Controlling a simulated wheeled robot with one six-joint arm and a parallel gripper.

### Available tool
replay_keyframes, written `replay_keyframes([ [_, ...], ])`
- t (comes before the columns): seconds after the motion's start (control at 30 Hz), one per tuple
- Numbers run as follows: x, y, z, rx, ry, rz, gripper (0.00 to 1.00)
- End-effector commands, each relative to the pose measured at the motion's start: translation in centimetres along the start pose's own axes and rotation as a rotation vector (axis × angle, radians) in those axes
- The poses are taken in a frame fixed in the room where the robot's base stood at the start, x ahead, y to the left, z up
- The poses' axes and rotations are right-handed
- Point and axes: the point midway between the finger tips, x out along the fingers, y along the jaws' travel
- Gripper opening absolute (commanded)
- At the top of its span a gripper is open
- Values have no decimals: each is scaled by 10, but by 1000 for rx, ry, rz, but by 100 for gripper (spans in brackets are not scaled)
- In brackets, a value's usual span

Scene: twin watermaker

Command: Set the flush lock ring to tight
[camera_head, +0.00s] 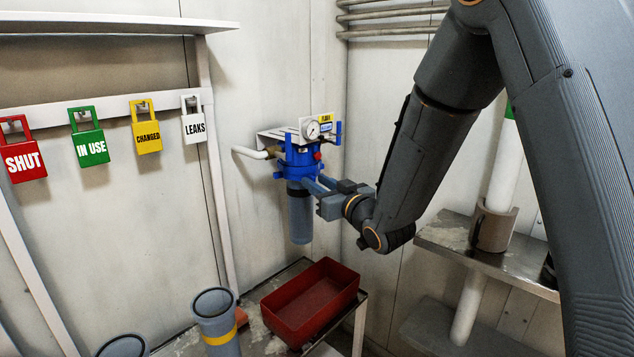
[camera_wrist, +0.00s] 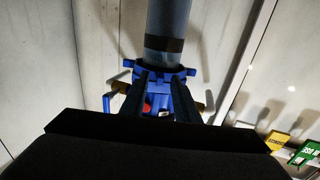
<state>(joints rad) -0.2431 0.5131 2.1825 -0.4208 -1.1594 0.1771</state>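The flush lock ring (camera_head: 296,172) is a blue lugged collar where the blue filter head (camera_head: 298,153) meets the dark grey filter bowl (camera_head: 300,215) on the wall. In the wrist view the ring (camera_wrist: 150,70) appears upside down, below the bowl (camera_wrist: 168,25). My gripper (camera_head: 313,184) is at the ring's front right side in the head view. In the wrist view my gripper's two dark fingers (camera_wrist: 165,85) stand apart, their tips at the ring's edge, with blue and red parts showing between them. I cannot tell whether they touch a lug. The ring's tight mark is not readable.
A red bin (camera_head: 311,302) stands on a low table below. Coloured lock tags, including a green one (camera_head: 89,137), hang at left. A grey cup (camera_head: 215,317) stands in front.

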Motion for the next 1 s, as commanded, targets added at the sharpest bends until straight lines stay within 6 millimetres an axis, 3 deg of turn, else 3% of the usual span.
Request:
replay_keyframes([
  [0.27,2,0,0,0,0,0,28],
  [0.43,2,0,0,0,0,0,1],
  [0.47,2,0,0,0,0,0,0],
  [0.73,2,-3,0,0,0,-1,0],
  [1.0,10,-40,1,-1,2,-11,0],
])
